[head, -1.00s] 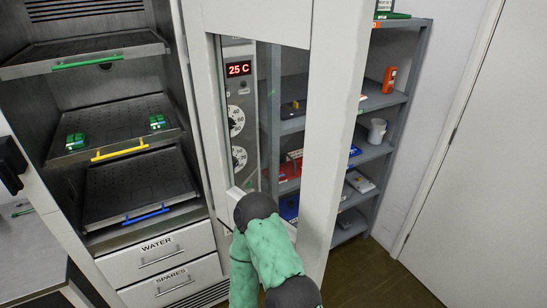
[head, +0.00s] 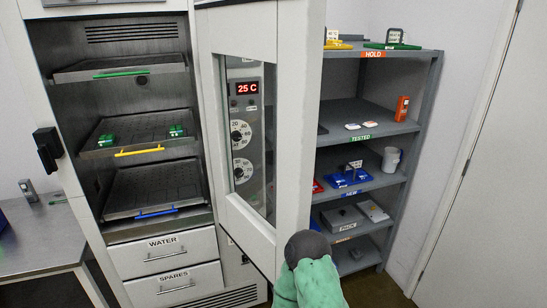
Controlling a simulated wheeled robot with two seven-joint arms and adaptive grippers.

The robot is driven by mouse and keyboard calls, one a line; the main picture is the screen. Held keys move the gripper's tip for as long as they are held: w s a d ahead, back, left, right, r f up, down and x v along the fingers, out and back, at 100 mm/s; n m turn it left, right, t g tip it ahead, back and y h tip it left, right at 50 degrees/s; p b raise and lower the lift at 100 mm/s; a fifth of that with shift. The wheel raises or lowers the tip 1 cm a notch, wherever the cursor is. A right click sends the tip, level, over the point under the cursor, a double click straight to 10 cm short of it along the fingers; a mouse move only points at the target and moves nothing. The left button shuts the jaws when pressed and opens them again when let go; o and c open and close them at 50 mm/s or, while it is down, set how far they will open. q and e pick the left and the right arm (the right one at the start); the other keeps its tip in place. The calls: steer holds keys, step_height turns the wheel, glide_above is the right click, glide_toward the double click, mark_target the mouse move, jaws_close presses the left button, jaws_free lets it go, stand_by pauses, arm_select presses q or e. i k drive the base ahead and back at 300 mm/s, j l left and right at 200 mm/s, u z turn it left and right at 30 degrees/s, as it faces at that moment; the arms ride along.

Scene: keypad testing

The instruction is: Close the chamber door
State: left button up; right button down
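The chamber door (head: 233,203) is a white panel with a tall glass window. In the head view it stands open, swung out from the right side of the chamber opening. The chamber (head: 140,90) is a steel cabinet on the left with its inside exposed. One of my arms, with green sleeves and a dark joint, comes in at the bottom centre, in front of the door's lower outer corner. I cannot tell whether it touches the door. Neither gripper shows in the head view.
Slide-out trays with green (head: 121,74), yellow (head: 139,151) and blue (head: 156,213) handles sit inside the chamber. A dark latch block (head: 48,148) is on its left frame. A grey shelf rack (head: 428,90) stands behind the door at right. A steel bench (head: 40,240) is at left.

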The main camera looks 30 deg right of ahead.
mark_target(289, 34)
steer(key=l, duration=0.5)
steer(key=k+l, duration=0.15)
steer(key=l, duration=0.8)
steer(key=k+u, duration=0.05)
